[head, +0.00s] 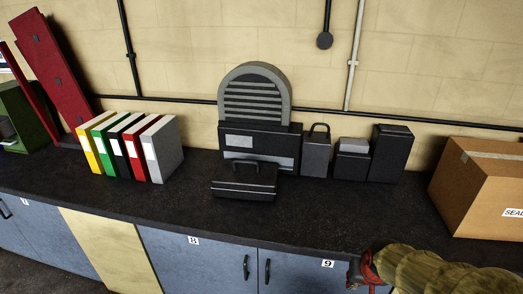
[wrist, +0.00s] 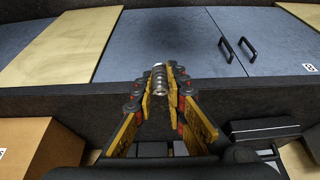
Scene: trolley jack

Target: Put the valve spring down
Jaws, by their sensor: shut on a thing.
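The valve spring (wrist: 158,86) is a small grey metal coil, seen in the wrist view between the fingertips of my gripper (wrist: 158,77). My gripper has yellow and red fingers and is shut on the spring. In the head view my gripper (head: 368,270) is at the lower right, over the counter's front edge by the door marked 9. The spring cannot be made out there. I cannot tell the spring's height relative to the dark counter (head: 150,205).
Binders (head: 128,147) stand at the left of the counter. A black briefcase (head: 245,181) and several dark cases stand mid-counter against the wall. A cardboard box (head: 478,185) is at the right. The counter's front strip is clear. Blue cabinet doors (head: 195,262) are below.

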